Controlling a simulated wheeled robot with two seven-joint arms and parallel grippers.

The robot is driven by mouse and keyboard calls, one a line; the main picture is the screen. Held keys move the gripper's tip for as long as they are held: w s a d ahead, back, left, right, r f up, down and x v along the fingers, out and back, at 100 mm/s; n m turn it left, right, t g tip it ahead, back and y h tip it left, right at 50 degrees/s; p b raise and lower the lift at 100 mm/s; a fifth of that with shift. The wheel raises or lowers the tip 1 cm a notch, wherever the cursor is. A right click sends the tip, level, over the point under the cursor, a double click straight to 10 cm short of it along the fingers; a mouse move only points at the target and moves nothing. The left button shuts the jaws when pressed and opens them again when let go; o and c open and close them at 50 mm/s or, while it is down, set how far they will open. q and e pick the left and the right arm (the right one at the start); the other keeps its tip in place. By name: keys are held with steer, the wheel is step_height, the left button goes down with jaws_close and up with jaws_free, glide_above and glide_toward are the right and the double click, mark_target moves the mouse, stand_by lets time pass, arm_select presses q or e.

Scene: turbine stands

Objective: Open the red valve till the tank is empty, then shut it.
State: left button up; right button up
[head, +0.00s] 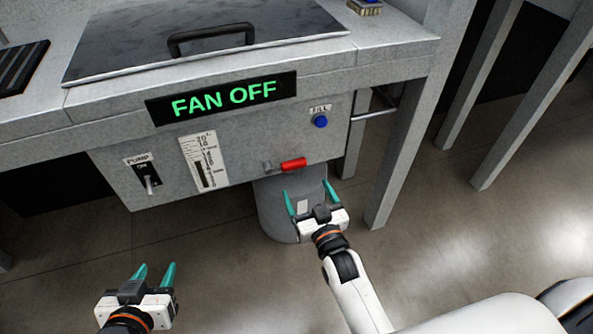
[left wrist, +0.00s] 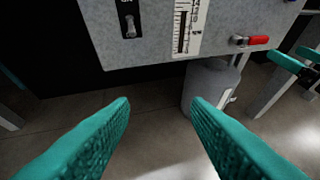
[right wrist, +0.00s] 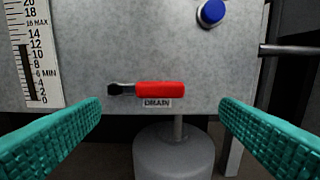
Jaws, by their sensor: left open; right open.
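The red valve (head: 293,164) is a lever lying horizontally on the front of the grey tank panel, above a "DRAIN" label. It shows in the right wrist view (right wrist: 158,89) and in the left wrist view (left wrist: 257,40). The level gauge (right wrist: 36,55) left of it has a dark column reaching to about 12. My right gripper (head: 309,192) is open and empty, just below and in front of the valve, its fingers apart on either side of it in the right wrist view. My left gripper (head: 154,272) is open and empty, low at the left, away from the panel.
A blue fill button (head: 320,121) sits above the valve, and a pump switch (head: 148,178) is at the panel's left. A grey drum (head: 275,205) stands below the valve. A "FAN OFF" display (head: 222,97) is on the bench edge. Bench legs (head: 400,150) stand to the right.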

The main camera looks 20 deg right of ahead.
mark_target(296, 167)
steer(key=w+b, duration=0.1)
steer(key=w, duration=0.3)
steer(key=w+b, duration=0.1)
steer(key=w, duration=0.3)
steer(key=shift+w+a+f, duration=0.15)
steer(key=shift+w, duration=0.4)
arm_select(q)
steer(key=w+d+r+t+h, duration=0.2)
steer(key=w+r+t, duration=0.1)
steer(key=r+t, duration=0.3)
step_height(296, 167, up, 2)
steer(key=shift+w+r, duration=0.1)
steer(key=shift+w, duration=0.05)
arm_select(e)
steer(key=shift+c, duration=0.2)
steer(key=c, duration=1.4)
steer(key=shift+o, duration=0.2)
